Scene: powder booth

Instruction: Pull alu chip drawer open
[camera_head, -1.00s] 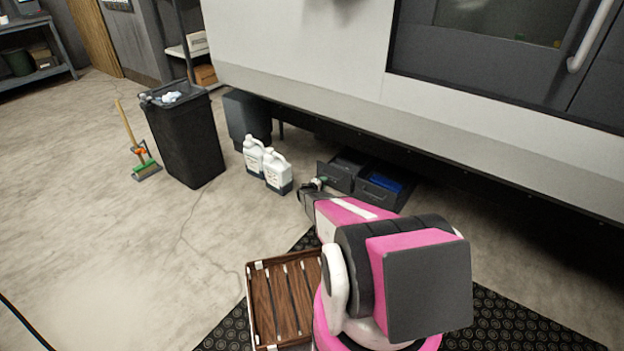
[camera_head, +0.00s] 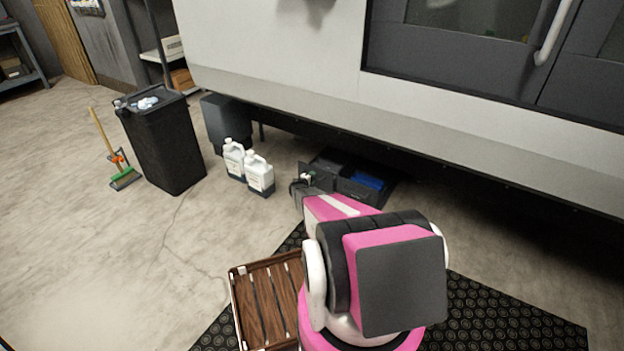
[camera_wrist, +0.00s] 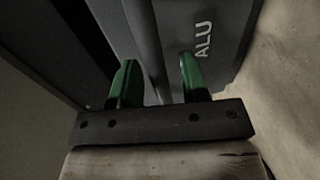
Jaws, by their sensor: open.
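The alu chip drawer (camera_wrist: 212,45) shows in the wrist view as a dark grey front with the white letters ALU. A long grey bar handle (camera_wrist: 146,40) runs along it. My gripper (camera_wrist: 158,82) is open, with one green finger on each side of the bar; I cannot tell whether either touches it. In the head view my gripper (camera_head: 302,186) is low at the left end of the dark chip drawers (camera_head: 345,188) under the machine. The arm and gripper hide part of them, and the ALU label cannot be read there.
Blue contents (camera_head: 367,181) show in the right drawer. White bottles (camera_head: 259,174) stand left of my gripper. A black bin (camera_head: 165,145) and a broom (camera_head: 115,155) are farther left. A wooden tray (camera_head: 264,300) is beside my arm. The machine (camera_head: 270,85) overhangs the drawers.

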